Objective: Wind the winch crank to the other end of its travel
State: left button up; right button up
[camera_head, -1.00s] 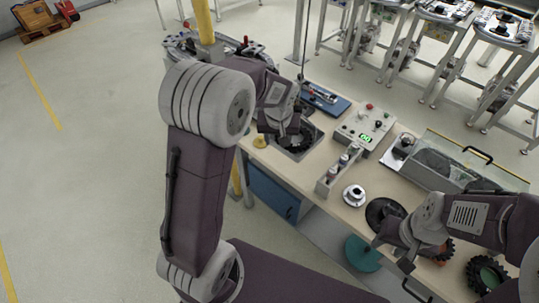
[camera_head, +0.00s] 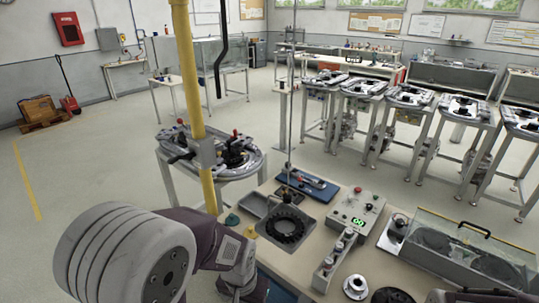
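A yellow post (camera_head: 192,85) stands left of centre. A grey winch-like housing (camera_head: 205,153) is fixed to it, and a dark lever-like part (camera_head: 180,157) shows at its left; I cannot tell for certain whether this is the crank. The round station behind it overlaps these parts in the view. My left gripper (camera_head: 236,291) is low at the bottom edge, in front of the bench and well apart from the housing; its fingers are dark and partly cut off, so opening is unclear. Only a sliver of my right arm shows at bottom right; its gripper is out of view.
Open floor (camera_head: 90,185) lies to the left.

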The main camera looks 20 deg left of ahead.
aim_at(189, 156)
jog(key=i+j+z, duration=0.2)
jog(key=j, duration=1.25)
jog(key=i+j+z, duration=0.25)
jog(key=j, duration=1.2)
jog(key=j+z, duration=0.2)
jog(key=j, duration=1.25)
jog(key=k+l, duration=0.7)
jog(key=l, duration=0.2)
jog(key=l+u, duration=0.05)
